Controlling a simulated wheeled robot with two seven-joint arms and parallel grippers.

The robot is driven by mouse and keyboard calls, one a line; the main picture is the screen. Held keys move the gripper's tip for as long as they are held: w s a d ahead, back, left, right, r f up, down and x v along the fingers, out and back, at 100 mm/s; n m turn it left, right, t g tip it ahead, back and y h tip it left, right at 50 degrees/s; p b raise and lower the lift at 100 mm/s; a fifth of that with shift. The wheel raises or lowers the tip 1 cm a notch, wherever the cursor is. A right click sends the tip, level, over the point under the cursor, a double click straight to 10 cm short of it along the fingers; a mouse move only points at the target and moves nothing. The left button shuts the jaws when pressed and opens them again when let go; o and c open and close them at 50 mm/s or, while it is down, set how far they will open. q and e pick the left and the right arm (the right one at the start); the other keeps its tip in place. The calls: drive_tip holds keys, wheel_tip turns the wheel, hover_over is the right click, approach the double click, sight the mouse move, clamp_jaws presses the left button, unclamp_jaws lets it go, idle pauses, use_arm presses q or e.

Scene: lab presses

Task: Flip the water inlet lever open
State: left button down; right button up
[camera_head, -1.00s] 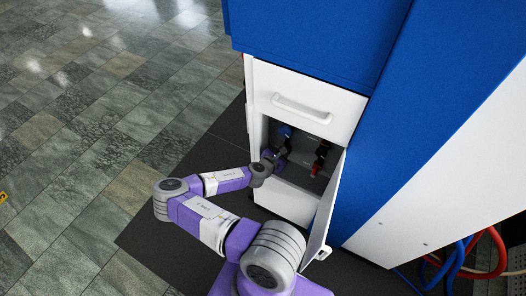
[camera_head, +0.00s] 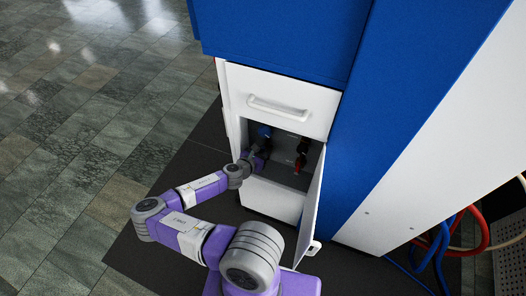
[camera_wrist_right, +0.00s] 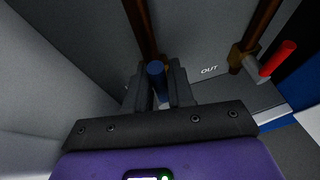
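The water inlet lever shows as a blue handle (camera_wrist_right: 155,70) on a brown pipe in the right wrist view. In the head view a small blue part (camera_head: 264,131) shows inside the open cabinet compartment. My right gripper (camera_wrist_right: 157,92) points into the compartment, with one dark finger on each side of the blue handle. The fingers look apart, with narrow gaps beside the handle; contact cannot be told. In the head view the right gripper (camera_head: 258,152) is small and dark at the left of the compartment. My left gripper is out of view.
A red lever (camera_wrist_right: 278,58) on a second pipe stands to the right, by the label "OUT"; it also shows in the head view (camera_head: 298,166). The cabinet door (camera_head: 313,210) stands open at the right. A white drawer (camera_head: 280,98) is shut above. Hoses (camera_head: 447,240) lie far right.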

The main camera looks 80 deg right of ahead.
drive_tip(key=shift+o, duration=1.4)
drive_tip(key=shift+w+a, duration=0.1)
drive_tip(key=p+v, duration=0.2)
drive_tip(key=v, duration=0.5)
drive_tip(key=shift+a, duration=0.2)
